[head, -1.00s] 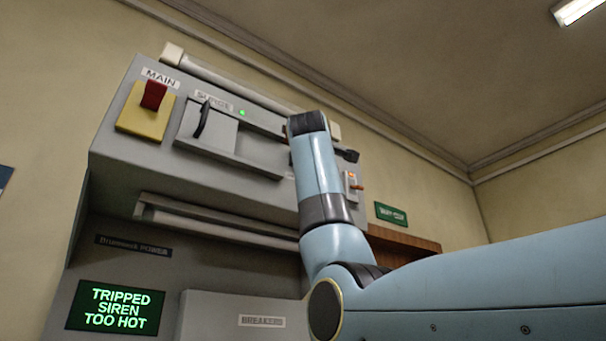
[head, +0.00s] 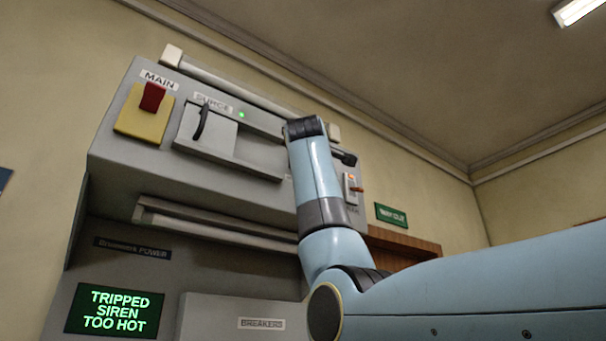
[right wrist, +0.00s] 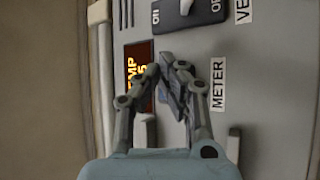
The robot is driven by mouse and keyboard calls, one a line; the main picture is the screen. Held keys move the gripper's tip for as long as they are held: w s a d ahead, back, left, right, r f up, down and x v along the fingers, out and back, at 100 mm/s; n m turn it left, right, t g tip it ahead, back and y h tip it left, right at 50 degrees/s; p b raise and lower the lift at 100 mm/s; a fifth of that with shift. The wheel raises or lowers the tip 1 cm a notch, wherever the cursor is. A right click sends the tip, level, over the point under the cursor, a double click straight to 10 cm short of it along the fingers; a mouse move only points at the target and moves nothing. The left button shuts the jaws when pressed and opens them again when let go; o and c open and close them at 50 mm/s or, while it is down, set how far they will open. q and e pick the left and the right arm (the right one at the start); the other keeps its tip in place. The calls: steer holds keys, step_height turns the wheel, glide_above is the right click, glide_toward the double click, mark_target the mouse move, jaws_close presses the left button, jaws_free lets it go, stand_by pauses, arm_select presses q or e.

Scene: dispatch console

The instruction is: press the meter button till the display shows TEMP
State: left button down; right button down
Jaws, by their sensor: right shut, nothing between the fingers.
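In the right wrist view, the meter display (right wrist: 133,66) is a dark panel with amber letters. I can read "EMP" and a "5" below; the rest is covered by a finger of my right gripper (right wrist: 168,64). The gripper is shut and empty, its tips between the display and the METER label (right wrist: 218,84). The meter button is not clearly visible; the fingers cover that area, and I cannot tell whether they touch it. In the head view my right arm hides the gripper and the meter. My left gripper is in neither view.
A dark switch (right wrist: 188,8) with ON and OFF marks sits beyond the fingertips. The head view shows the red MAIN switch (head: 152,97), the SURGE cover (head: 208,132), a small orange-tipped switch (head: 352,189) and a green screen (head: 114,311) reading "TRIPPED SIREN TOO HOT".

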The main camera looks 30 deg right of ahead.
steer(key=shift+s+b, duration=0.5)
steer(key=shift+s, duration=0.2)
steer(key=s+b, duration=0.3)
steer(key=s, duration=0.2)
steer(key=shift+d, duration=0.2)
steer(key=shift+w+f, duration=0.1)
stand_by(0.5)
